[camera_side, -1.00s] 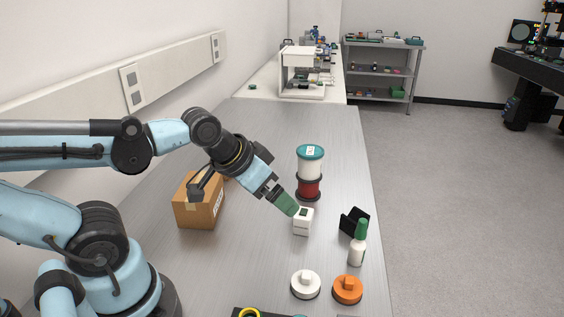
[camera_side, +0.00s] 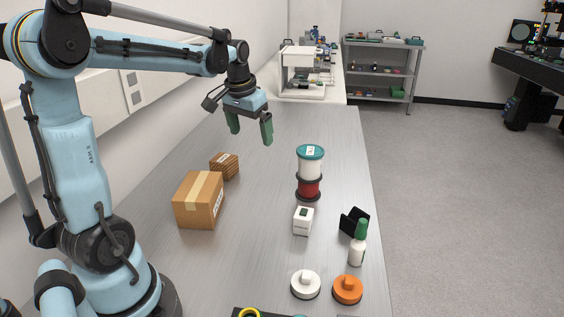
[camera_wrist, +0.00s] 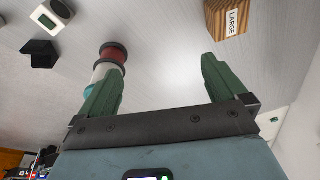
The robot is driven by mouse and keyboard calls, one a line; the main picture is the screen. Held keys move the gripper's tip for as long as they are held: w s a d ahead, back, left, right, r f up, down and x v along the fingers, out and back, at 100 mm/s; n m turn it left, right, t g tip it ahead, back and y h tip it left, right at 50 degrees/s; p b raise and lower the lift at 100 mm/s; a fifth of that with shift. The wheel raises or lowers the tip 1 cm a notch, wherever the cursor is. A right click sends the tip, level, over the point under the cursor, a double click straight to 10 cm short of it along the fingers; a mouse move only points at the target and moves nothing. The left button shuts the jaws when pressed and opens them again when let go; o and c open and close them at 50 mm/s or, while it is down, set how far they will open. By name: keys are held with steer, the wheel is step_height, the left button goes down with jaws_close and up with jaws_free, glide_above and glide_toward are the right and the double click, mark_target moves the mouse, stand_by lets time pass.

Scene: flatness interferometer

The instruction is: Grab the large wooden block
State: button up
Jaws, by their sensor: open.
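The large wooden block (camera_side: 224,165) sits on the grey table behind the cardboard box, which partly hides it in the side view. In the wrist view the block (camera_wrist: 227,17) is at the top right edge, cut off, with a white label reading "LARGE". My gripper (camera_side: 250,136) is open and empty, its green fingers pointing down, well above the table and above and to the right of the block in the side view. In the wrist view my gripper (camera_wrist: 158,80) shows its two fingers wide apart with only bare table between them.
The cardboard box (camera_side: 197,200) stands in front of the block. A teal-topped canister (camera_side: 310,172), a small white box (camera_side: 303,221), a black holder (camera_side: 351,222), a white bottle (camera_side: 357,246), and white (camera_side: 305,284) and orange (camera_side: 347,289) knobbed discs stand right. The table centre is clear.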

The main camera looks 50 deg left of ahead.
mark_target(223, 158)
steer(key=a+f, duration=0.1)
steer(key=a, duration=0.3)
steer(key=s+a+f+n+g, duration=0.1)
steer(key=a+f, duration=0.1)
steer(key=a, duration=0.3)
steer(key=s+a+f+n+g+h, duration=0.1)
steer(key=a, duration=0.4)
steer(key=shift+s+a+f, duration=0.1)
steer(key=shift+s+f, duration=0.05)
steer(key=shift+f, duration=0.1)
steer(key=shift+a+f, duration=0.2)
steer(key=shift+f, duration=0.05)
step_height(223, 158, down, 6)
steer(key=shift+f, duration=0.2)
steer(key=shift+w+d+f, duration=0.1)
steer(key=shift+w+f, duration=0.05)
steer(key=shift+f, duration=1.2)
steer(key=shift+w+d+f, duration=0.1)
steer(key=shift+f, duration=1.25)
steer(key=c, duration=1.1)
steer(key=shift+r, duration=0.1)
